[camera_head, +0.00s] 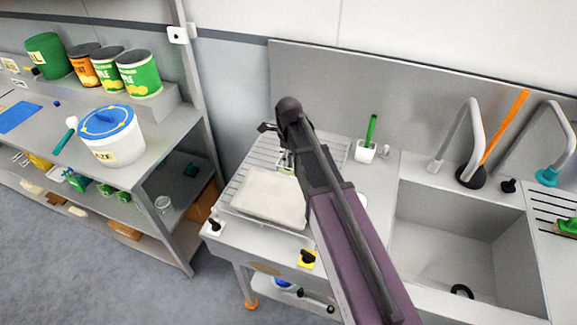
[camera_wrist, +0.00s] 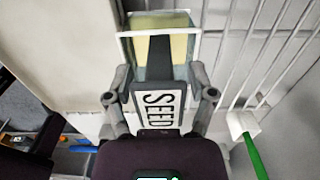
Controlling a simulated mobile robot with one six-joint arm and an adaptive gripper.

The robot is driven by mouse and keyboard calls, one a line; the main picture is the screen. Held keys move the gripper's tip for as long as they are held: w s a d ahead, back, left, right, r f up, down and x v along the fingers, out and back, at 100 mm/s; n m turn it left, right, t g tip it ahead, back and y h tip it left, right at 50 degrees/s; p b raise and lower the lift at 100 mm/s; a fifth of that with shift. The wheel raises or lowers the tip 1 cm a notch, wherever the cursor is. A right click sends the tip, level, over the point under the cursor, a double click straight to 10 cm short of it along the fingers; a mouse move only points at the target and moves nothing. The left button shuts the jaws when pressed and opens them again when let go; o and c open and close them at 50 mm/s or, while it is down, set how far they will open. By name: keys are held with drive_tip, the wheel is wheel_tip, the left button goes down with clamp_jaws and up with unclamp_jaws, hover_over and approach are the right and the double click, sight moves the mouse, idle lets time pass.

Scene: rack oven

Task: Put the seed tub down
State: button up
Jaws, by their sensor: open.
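The seed tub (camera_wrist: 160,103) is a small clear container with a pale yellow filling and a white label reading SEED. In the wrist view it sits between the fingers of my gripper (camera_wrist: 160,74), one finger on each side. The jaws are open around it; I cannot tell whether either finger touches it. In the head view my gripper (camera_head: 284,150) is over the left drainboard of the sink unit, and the tub (camera_head: 286,168) is mostly hidden behind my arm. It appears upright at the back of a pale flat slab (camera_head: 268,196).
A ribbed steel drainboard (camera_head: 237,178) surrounds the slab. The sink basin (camera_head: 455,240) and taps are further right. A shelf with a white, blue-lidded tub (camera_head: 118,150) and several cans is at left.

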clamp_jaws()
drive_tip(key=shift+r, duration=0.1)
idle(0.4)
wheel_tip(320, 180, up, 3)
drive_tip(key=p, duration=0.3)
drive_tip(key=shift+r+p, duration=0.2)
drive_tip(key=shift+p, duration=0.1)
drive_tip(key=s+d, duration=0.3)
drive_tip(key=s, duration=0.4)
drive_tip(key=s+d+r+p, duration=0.1)
drive_tip(key=s+d, duration=0.2)
drive_tip(key=s, duration=0.4)
drive_tip(key=shift+s+d+r, duration=0.2)
drive_tip(key=shift+s+d, duration=0.05)
drive_tip(key=shift+d, duration=0.05)
